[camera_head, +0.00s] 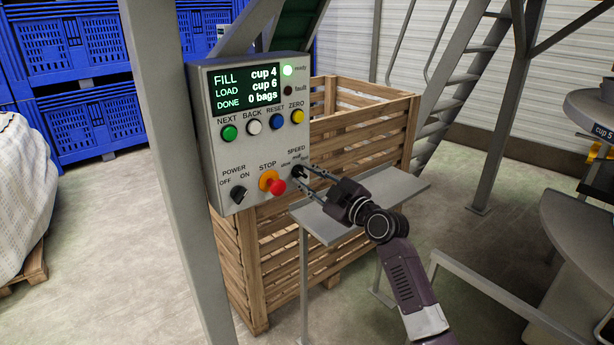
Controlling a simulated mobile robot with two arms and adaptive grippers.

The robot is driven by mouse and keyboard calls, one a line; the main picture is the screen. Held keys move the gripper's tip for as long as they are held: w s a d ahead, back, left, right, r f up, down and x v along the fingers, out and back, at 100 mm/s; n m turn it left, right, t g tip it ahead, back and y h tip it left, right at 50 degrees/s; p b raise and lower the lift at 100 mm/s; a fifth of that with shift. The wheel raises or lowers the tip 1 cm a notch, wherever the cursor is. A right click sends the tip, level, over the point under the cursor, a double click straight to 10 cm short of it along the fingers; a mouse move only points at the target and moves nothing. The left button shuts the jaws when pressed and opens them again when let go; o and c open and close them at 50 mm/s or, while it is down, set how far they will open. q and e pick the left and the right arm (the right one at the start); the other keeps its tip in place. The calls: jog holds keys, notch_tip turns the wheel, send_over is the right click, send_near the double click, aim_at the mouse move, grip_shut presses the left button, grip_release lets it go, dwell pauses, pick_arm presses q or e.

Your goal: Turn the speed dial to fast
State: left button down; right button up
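The speed dial (298,172) is a small black knob at the lower right of the grey control panel (205,160). Labels "slow", "mid" and "fast" sit above it under the word SPEED. Its pointer direction is too small to read surely. My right gripper (304,177) reaches in from the right, its two thin fingers spread apart with the tips at the dial, one above and one below. I cannot tell whether they touch it. My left gripper is not in view.
A red stop button (277,186) and a black power switch (238,194) sit left of the dial. Coloured buttons and a screen are above. A grey shelf (335,222) lies below my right gripper. A slatted wooden crate (360,132) stands behind the panel.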

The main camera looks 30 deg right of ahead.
grip_shut()
dwell(0.5)
jog(key=m, duration=0.3)
jog(key=m+p, duration=0.1)
jog(key=m, duration=0.2)
jog(key=shift+m, duration=0.4)
jog(key=m+p, duration=0.1)
jog(key=m, duration=0.4)
jog(key=shift+r+p, duration=0.1)
jog(key=shift+p, duration=0.3)
jog(key=m+p, duration=0.1)
jog(key=m, duration=0.5)
jog(key=shift+p, duration=0.4)
